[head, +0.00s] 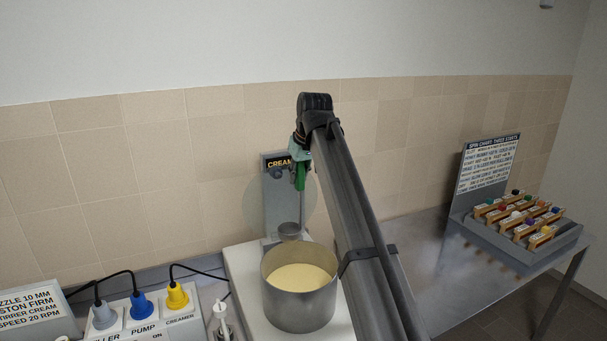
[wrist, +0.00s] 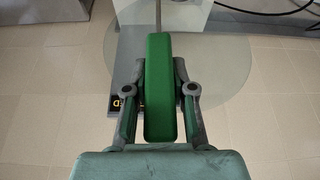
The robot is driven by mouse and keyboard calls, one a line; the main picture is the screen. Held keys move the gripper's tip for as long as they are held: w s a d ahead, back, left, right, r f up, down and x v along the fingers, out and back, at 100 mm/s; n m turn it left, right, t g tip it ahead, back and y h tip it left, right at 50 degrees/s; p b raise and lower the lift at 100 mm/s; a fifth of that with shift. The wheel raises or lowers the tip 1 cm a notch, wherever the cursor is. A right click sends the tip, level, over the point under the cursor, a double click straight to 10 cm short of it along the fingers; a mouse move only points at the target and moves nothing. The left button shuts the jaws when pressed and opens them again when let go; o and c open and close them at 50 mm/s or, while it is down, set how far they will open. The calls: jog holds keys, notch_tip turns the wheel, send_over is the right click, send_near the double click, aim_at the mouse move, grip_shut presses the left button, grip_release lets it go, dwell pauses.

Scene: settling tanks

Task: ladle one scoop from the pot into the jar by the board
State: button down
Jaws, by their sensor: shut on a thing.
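My gripper (head: 301,158) is shut on the green handle (head: 300,177) of a ladle, which hangs upright. In the wrist view the green handle (wrist: 159,88) sits between the two fingers (wrist: 159,100). The ladle's thin metal stem runs down to a small grey cup (head: 290,230), seen just above the pot's far rim; whether it is over or behind the pot is unclear, and its contents are hidden. The steel pot (head: 299,308) holds pale yellow cream. I cannot make out a jar in either view.
A grey upright board (head: 276,205) lettered "CREAM" stands behind the pot, with a faint clear disc around it. Plugs and cables (head: 140,305) fill the lower left. A lettered board (head: 487,165) and rack of coloured-topped items (head: 520,220) stand right. Bench (head: 430,235) between is bare.

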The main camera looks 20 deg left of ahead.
notch_tip(320, 180, down, 20)
jog(key=b, duration=0.6)
jog(key=shift+r, duration=0.2)
dwell(1.3)
jog(key=shift+r, duration=0.1)
dwell(2.4)
